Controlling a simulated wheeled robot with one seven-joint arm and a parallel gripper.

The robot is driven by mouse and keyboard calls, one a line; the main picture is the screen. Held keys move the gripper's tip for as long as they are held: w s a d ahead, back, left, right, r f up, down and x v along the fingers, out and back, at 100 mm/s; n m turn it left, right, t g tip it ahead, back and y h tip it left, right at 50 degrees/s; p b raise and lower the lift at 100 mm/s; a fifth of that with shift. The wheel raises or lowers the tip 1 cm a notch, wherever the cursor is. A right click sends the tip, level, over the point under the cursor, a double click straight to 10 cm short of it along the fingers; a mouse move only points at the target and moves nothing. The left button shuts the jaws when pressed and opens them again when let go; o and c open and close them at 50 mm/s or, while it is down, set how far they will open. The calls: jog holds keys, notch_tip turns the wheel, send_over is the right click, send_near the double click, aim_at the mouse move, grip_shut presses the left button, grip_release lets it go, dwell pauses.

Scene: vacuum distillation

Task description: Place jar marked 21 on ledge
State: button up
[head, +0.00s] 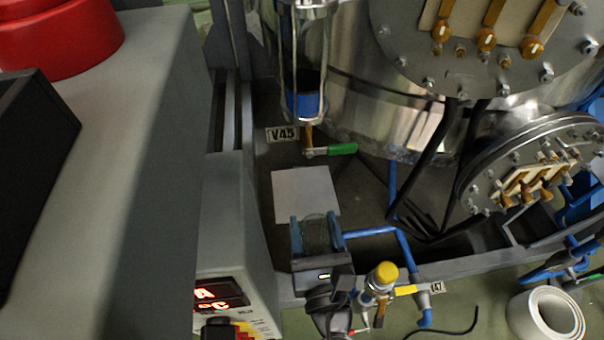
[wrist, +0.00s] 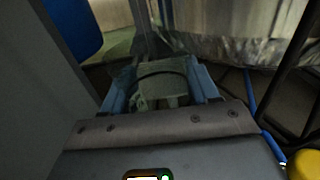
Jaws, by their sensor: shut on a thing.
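A clear glass jar (head: 316,236) stands between the blue fingers of my gripper (head: 315,230) in the head view. My gripper is shut on it. In the wrist view the transparent jar (wrist: 160,88) shows between the two blue fingers (wrist: 160,92), with a dark curved rim line across it. I cannot read a number 21 on it. A pale square plate (head: 305,193) lies just beyond the jar, on the dark ledge (head: 262,150) below the valve. Whether the jar's base touches anything is hidden by my gripper.
A valve with a green handle (head: 342,150) and a V45 label (head: 282,134) hangs above the plate. Blue pipe (head: 370,232) and a yellow-capped valve (head: 384,274) lie right of my gripper. A grey cabinet with a red display (head: 220,293) is close on the left.

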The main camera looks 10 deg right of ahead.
aim_at(314, 232)
jog(key=w, duration=1.1)
jog(key=shift+w+r, duration=0.1)
jog(key=shift+w, duration=0.3)
jog(key=w, duration=0.1)
jog(key=w+f, duration=0.1)
jog(key=w, duration=0.1)
jog(key=shift+w, duration=0.15)
jog(key=shift+f+b, duration=0.3)
jog(key=shift+b, duration=0.05)
jog(key=shift+f, duration=0.1)
jog(key=shift+f, duration=0.15)
jog(key=o, duration=1.1)
jog(key=shift+o, duration=0.2)
jog(key=shift+r, duration=0.3)
jog(key=s, duration=1.2)
jog(key=shift+s, duration=0.1)
